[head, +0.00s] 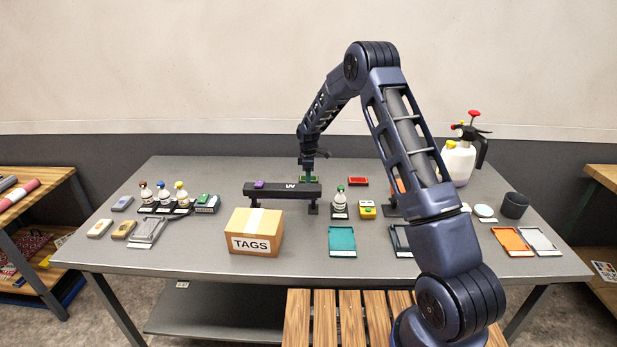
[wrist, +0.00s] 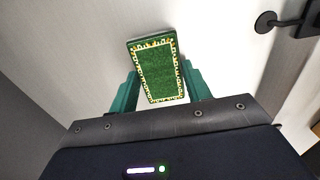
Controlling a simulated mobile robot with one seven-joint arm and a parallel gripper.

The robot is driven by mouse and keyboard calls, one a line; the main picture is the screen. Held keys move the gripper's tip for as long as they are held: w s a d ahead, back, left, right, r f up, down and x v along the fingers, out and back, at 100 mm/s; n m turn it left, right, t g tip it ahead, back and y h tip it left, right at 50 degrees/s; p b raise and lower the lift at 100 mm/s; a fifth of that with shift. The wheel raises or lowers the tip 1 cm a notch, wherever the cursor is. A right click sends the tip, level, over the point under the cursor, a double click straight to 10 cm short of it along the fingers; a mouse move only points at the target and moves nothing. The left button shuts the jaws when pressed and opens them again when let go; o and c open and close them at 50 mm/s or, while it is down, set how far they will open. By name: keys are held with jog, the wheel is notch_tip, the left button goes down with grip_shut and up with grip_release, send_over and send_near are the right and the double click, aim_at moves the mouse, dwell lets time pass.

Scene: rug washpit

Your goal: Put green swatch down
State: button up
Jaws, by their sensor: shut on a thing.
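The green swatch (wrist: 158,70), a small rectangle with a yellow patterned border, sits between the two teal fingers of my gripper (wrist: 160,90) in the wrist view. The gripper is shut on it. I cannot tell whether the swatch touches the table.
The black bar (head: 298,191) carries a purple piece (head: 259,184). A TAGS box (head: 256,232) stands in front.

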jog(key=shift+f, duration=0.1)
jog(key=o, duration=1)
jog(key=shift+c, duration=0.2)
notch_tip(320, 180, up, 12)
jog(key=shift+r, duration=0.2)
